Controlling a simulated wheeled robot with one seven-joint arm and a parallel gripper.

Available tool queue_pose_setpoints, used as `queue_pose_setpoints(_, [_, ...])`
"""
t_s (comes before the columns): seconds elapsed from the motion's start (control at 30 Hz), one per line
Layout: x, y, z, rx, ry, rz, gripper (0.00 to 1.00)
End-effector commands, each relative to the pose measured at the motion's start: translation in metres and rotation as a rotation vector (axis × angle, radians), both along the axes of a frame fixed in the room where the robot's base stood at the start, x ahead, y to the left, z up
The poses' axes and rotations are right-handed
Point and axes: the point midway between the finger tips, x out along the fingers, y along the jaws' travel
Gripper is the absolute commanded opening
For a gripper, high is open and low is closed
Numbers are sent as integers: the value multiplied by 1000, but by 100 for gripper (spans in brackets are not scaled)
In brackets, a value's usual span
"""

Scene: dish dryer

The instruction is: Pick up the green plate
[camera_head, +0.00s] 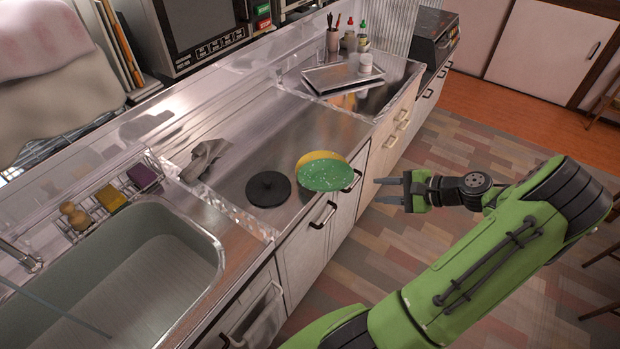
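The green plate (325,174) has pale specks and lies near the front edge of the steel counter. A yellow plate (316,156) is partly hidden under or behind it; only its far rim shows. My gripper (380,190) is in front of the counter, to the right of the green plate and apart from it. Its two fingers point left towards the counter, with a gap between them, and nothing is held.
A black round lid (268,189) lies left of the plates, and a grey cloth (204,159) behind it. A sink (130,265) is at lower left. A metal tray (343,77) and bottles stand at the back. Cabinet handles (323,214) stick out below the counter edge.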

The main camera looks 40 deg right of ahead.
Motion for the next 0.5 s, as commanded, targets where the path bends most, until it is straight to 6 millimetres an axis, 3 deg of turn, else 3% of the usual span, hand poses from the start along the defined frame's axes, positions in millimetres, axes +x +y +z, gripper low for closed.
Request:
queue_pose_setpoints(0.3, [61, 31, -41, 1, 3, 12, 36])
queue_pose_setpoints(0.5, [80, 39, -52, -2, 4, 8, 36])
